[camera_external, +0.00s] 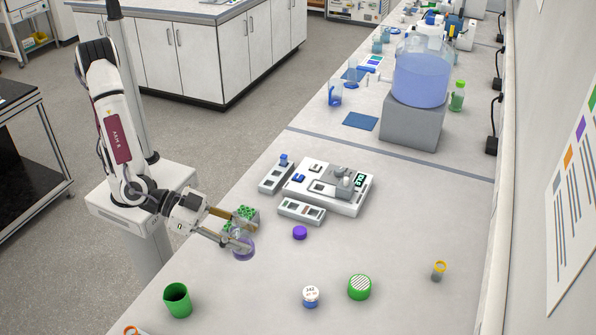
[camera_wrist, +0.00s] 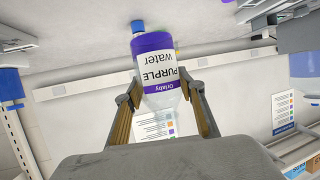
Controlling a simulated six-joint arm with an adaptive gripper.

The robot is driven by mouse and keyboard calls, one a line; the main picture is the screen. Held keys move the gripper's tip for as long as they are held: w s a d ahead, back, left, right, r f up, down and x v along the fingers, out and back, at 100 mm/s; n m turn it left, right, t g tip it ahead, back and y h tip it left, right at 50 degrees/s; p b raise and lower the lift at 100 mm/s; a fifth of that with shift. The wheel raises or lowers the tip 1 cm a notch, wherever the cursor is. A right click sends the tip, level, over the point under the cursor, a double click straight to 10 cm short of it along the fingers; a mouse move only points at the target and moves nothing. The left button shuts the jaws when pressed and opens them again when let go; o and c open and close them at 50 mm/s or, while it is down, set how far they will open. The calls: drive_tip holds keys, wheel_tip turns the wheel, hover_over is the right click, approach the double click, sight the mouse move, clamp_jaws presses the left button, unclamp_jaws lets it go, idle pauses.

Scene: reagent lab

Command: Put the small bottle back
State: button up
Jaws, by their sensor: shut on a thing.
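The small bottle (camera_wrist: 157,75) is clear with a purple and white label reading "PURPLE water". In the wrist view it sits between the two fingers of my gripper (camera_wrist: 165,100), which is shut on it. In the external view my gripper (camera_external: 234,238) holds the bottle (camera_external: 243,252) near the bench's left edge, where it looks tilted. I cannot tell how far it is above the bench. A purple cap (camera_external: 300,232) lies on the bench to its right.
A green-topped block (camera_external: 246,212) is close behind my gripper. A white device (camera_external: 328,187) and small modules (camera_external: 302,211) stand further back. A green cup (camera_external: 177,300), white-and-blue jar (camera_external: 310,296), green striped lid (camera_external: 359,287) and yellow-rimmed vial (camera_external: 438,270) stand in front. The bench's middle right is clear.

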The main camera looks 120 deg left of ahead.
drive_tip(key=shift+f, duration=0.1)
drive_tip(key=shift+f, duration=3.05)
drive_tip(key=shift+f, duration=1.85)
drive_tip(key=shift+f, duration=0.15)
drive_tip(key=o, duration=1.2)
drive_tip(key=shift+o, duration=0.2)
